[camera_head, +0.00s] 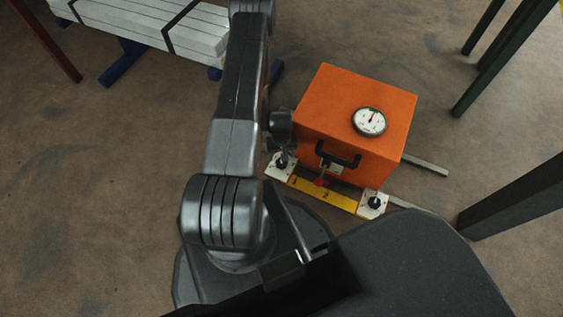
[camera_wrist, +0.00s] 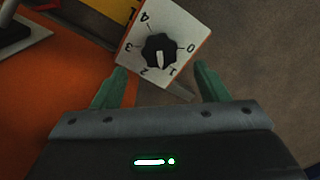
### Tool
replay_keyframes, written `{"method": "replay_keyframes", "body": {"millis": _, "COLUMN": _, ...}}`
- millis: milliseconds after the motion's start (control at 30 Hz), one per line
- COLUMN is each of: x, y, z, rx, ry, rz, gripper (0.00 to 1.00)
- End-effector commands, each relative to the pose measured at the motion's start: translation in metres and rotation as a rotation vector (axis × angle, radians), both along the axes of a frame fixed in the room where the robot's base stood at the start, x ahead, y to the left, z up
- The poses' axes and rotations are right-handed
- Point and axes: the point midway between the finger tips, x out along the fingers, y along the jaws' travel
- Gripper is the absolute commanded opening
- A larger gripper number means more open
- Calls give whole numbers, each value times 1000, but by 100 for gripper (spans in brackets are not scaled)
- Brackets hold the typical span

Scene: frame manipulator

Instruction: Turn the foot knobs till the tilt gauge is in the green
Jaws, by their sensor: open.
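An orange box (camera_head: 335,105) with a black handle stands on the floor. On its top is a round white tilt gauge (camera_head: 370,122) with a small green band at its upper edge. The left foot knob (camera_head: 282,160) and right foot knob (camera_head: 375,203) sit on white plates at the front. In the wrist view, the left knob (camera_wrist: 158,50) is black, with its white mark between 1 and 2. My gripper (camera_wrist: 160,68) is open, its green fingers either side of the knob and apart from it.
A yellow strip (camera_head: 322,195) joins the two plates, with a small red part (camera_head: 319,182) above it. White beams (camera_head: 150,25) on blue supports lie upper left. Dark posts (camera_head: 510,200) stand at the right. Floor left of my arm is clear.

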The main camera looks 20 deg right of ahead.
Motion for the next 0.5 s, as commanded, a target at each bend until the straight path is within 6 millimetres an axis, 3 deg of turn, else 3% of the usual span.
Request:
{"method": "replay_keyframes", "body": {"millis": 33, "x": 0, "y": 0, "z": -14, "rx": 0, "ry": 1, "rz": 0, "gripper": 67}}
{"method": "replay_keyframes", "body": {"millis": 200, "x": -1, "y": 0, "z": -42, "rx": 0, "ry": 1, "rz": 0, "gripper": 67}}
{"method": "replay_keyframes", "body": {"millis": 500, "x": 0, "y": 0, "z": -59, "rx": 0, "ry": -1, "rz": -1, "gripper": 67}}
